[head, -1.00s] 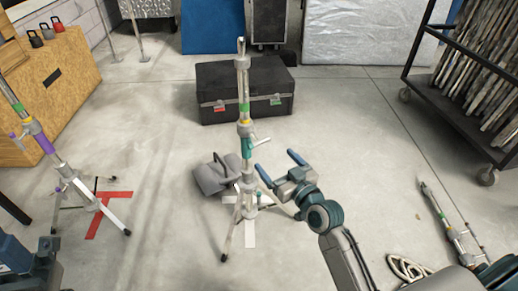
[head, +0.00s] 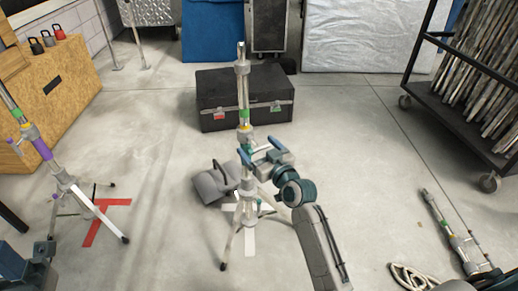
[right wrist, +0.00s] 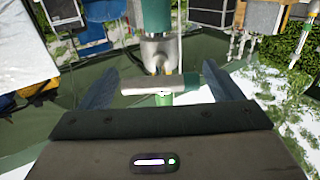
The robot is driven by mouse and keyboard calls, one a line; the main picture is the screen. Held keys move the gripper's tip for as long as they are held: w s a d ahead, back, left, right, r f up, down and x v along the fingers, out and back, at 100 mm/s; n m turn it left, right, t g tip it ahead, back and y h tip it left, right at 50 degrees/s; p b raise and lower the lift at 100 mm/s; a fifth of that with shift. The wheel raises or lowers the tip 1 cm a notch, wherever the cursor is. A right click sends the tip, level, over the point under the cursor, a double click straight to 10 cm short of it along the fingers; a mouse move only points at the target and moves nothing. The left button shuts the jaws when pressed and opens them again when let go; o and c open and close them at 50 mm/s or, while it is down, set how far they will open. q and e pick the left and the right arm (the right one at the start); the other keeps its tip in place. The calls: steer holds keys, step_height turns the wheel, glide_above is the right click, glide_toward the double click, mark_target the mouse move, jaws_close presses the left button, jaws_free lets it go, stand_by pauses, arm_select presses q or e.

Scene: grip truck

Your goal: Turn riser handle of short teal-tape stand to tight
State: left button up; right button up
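The short teal-tape stand (head: 242,85) stands upright on its tripod legs in the middle of the head view. My right gripper (head: 259,151) is at its riser collar and hides the teal tape and much of the handle there. In the right wrist view, the pale riser handle (right wrist: 155,87) lies crosswise between the two spread fingers of my right gripper (right wrist: 160,88). The fingers look open, with gaps to the handle. The stand's teal tape (right wrist: 155,15) shows at the top. Part of my left gripper (head: 44,250) shows at the lower left edge; its opening is unclear.
A grey sandbag (head: 212,186) lies by the stand's legs. A black case (head: 215,88) stands behind. A purple-tape stand (head: 65,180) is at left on a red floor mark. A folded stand (head: 447,230) and coiled rope (head: 408,275) lie at right. Floor between is clear.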

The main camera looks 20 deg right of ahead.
steer(key=c, duration=0.8)
steer(key=shift+c, duration=0.2)
